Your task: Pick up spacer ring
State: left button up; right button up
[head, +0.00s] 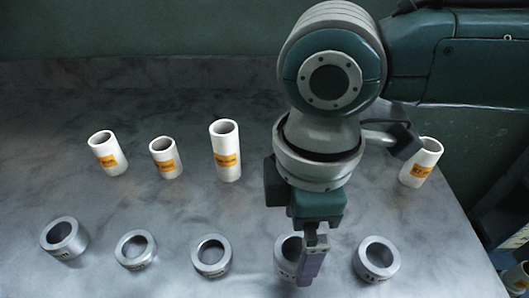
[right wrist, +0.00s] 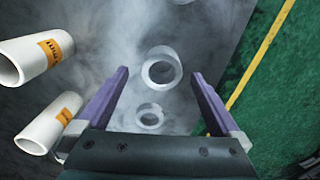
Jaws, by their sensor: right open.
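Several grey metal rings stand in a front row in the head view: a far-left ring (head: 64,240), a second ring (head: 136,250), a middle ring (head: 210,257), a fourth ring (head: 284,262) and a right ring (head: 376,260). My right gripper (head: 308,268) points down over the fourth ring and partly hides it. In the right wrist view my right gripper (right wrist: 160,74) has its purple fingers apart with nothing gripped. A larger-looking ring (right wrist: 148,81) and a smaller-looking ring (right wrist: 150,124) show between the fingers, below them. My left gripper is not in view.
White tubes with orange labels stand behind the rings, including a tall tube (head: 225,151) and a right tube (head: 422,162) beside my right arm. The grey table (head: 60,130) ends at the right. A green floor (right wrist: 270,100) with a yellow line lies beyond.

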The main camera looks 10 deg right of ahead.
aim_at(295, 251)
notch_tip(295, 251, down, 4)
jog(key=shift+s+f+b, duration=0.15)
jog(key=shift+f+b, duration=0.05)
jog(key=shift+b, duration=0.25)
jog(key=c, duration=0.4)
jog(key=shift+a, duration=0.1)
jog(key=c, duration=1.1)
jog(key=shift+c, duration=0.2)
jog(key=shift+r, duration=0.15)
